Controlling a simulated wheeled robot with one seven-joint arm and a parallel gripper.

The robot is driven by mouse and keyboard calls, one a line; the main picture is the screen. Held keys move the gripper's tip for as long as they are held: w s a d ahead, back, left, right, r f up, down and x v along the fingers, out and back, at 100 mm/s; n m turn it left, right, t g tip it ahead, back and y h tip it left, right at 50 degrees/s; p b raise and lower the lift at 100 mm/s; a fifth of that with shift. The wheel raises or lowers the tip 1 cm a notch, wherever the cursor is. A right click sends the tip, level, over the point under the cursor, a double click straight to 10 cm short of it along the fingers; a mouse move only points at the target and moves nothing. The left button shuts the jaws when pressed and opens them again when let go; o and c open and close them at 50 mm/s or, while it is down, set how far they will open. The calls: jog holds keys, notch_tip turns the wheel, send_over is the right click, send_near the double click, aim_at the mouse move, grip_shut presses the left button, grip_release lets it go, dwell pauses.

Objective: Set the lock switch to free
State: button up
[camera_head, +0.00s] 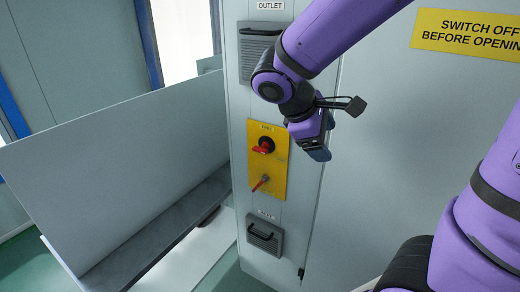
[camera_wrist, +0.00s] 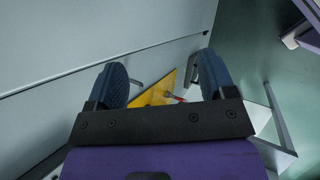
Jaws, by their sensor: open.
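A yellow plate (camera_head: 281,160) on the grey cabinet front carries two red-handled switches, one above the other. The upper switch (camera_head: 263,147) has a red handle on a dark round base. The lower switch (camera_head: 261,184) has a thin red lever slanting down to the left. Their small labels are too blurred to read, so I cannot tell which is the lock switch or its setting. My gripper (camera_head: 317,150) is to the right of the plate, apart from it. In the wrist view my gripper (camera_wrist: 164,75) is open and empty, with the yellow plate (camera_wrist: 154,94) beyond and partly hidden.
An outlet vent (camera_head: 254,52) is above the plate, partly behind my arm. A lower vent (camera_head: 265,236) with a black handle is below. A large grey panel (camera_head: 115,170) stands out at left. The cabinet front right of the plate is flat, with a yellow warning sign (camera_head: 468,32).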

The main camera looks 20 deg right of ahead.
jog(key=w+a+f+n+t+h, duration=0.2)
jog(key=w+a+f+n+h, duration=0.3)
jog(key=w+n, duration=0.25)
jog(key=n+t+h, duration=0.2)
jog(key=n+t, duration=0.7)
send_near(258, 150)
jog(key=x, duration=1)
jog(key=shift+w+d, duration=0.15)
jog(key=shift+d, duration=0.25)
jog(key=c, duration=0.9)
jog(key=shift+c, duration=0.2)
